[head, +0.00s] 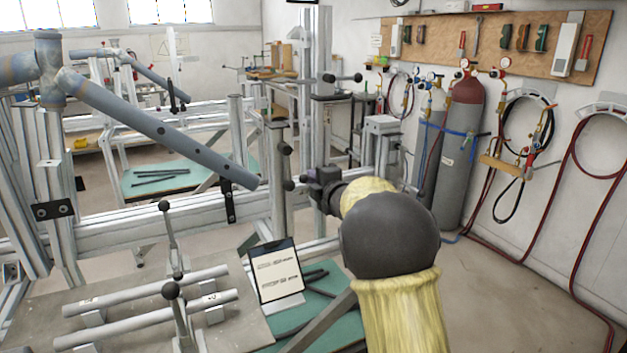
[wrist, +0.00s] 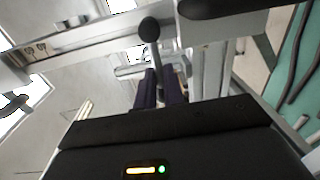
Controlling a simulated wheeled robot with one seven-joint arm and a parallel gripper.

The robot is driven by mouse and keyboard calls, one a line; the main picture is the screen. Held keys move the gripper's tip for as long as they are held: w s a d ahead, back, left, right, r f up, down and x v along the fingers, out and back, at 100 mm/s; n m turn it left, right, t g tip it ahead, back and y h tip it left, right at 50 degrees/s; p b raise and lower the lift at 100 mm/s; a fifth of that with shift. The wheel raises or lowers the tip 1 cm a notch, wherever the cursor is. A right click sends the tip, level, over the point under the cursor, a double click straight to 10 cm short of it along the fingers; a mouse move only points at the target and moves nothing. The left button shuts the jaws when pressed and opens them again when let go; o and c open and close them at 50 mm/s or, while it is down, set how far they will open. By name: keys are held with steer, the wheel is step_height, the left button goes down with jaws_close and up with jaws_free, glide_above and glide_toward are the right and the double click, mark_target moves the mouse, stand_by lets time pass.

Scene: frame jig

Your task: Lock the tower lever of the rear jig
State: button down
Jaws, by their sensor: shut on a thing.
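My gripper (head: 312,188) is beside an upright metal post (head: 278,185) of the jig frame in the head view. In the wrist view its two dark fingers (wrist: 161,82) are closed around the rod of a lever with a round black ball knob (wrist: 149,30). The knob stands out beyond the fingertips. In the head view a black knob (head: 284,149) shows by the post, just above and left of the gripper. The lever's pivot is hidden, and I cannot tell its lock state.
Two levers with black knobs (head: 165,206) (head: 171,290) stand on the near table (head: 240,325) beside grey tubes. A tablet (head: 275,272) leans at the table's edge. A large grey tube (head: 160,130) slants across the left. Gas cylinders (head: 461,150) stand by the right wall.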

steer(key=c, duration=1.5)
jaws_free()
steer(key=shift+f, duration=0.1)
steer(key=shift+s, duration=0.1)
steer(key=b+v, duration=0.1)
steer(key=v, duration=1.6)
steer(key=shift+f, duration=0.1)
